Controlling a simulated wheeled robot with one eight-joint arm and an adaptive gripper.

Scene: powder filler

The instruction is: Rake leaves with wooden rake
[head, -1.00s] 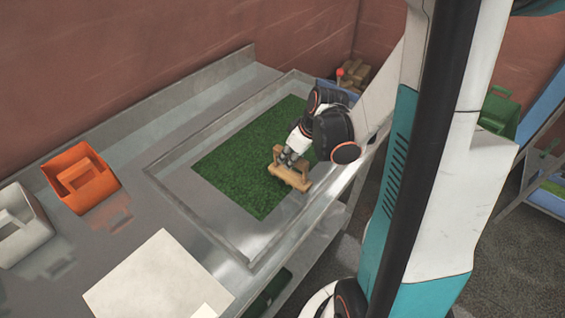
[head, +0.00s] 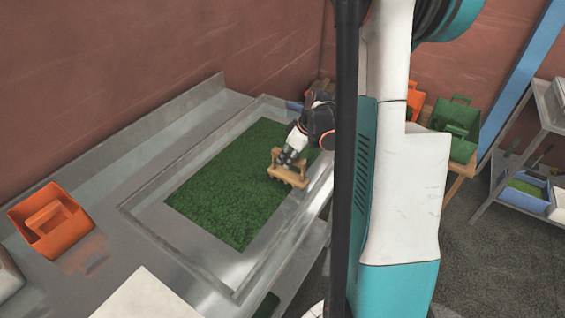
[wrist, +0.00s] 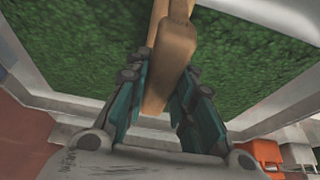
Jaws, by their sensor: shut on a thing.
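A wooden rake (head: 288,176) is held at the right edge of a dense green bed of leaves (head: 225,190) in the metal sink-like tray. My gripper (head: 287,160) is shut on the rake. In the wrist view, the rake's wooden handle (wrist: 171,60) sits between the two teal fingers (wrist: 158,105), with green leaves (wrist: 90,45) beyond it. The rake's head is low over the bed's right side; whether its teeth touch the leaves I cannot tell. The leaf bed looks flat and even.
An orange scoop bin (head: 50,225) stands on the metal counter at left. A pale flat board (head: 150,298) lies at the front. A raised metal rim (head: 150,205) surrounds the bed. Green bins (head: 457,125) and a shelf cart (head: 520,170) stand to the right, beyond my body.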

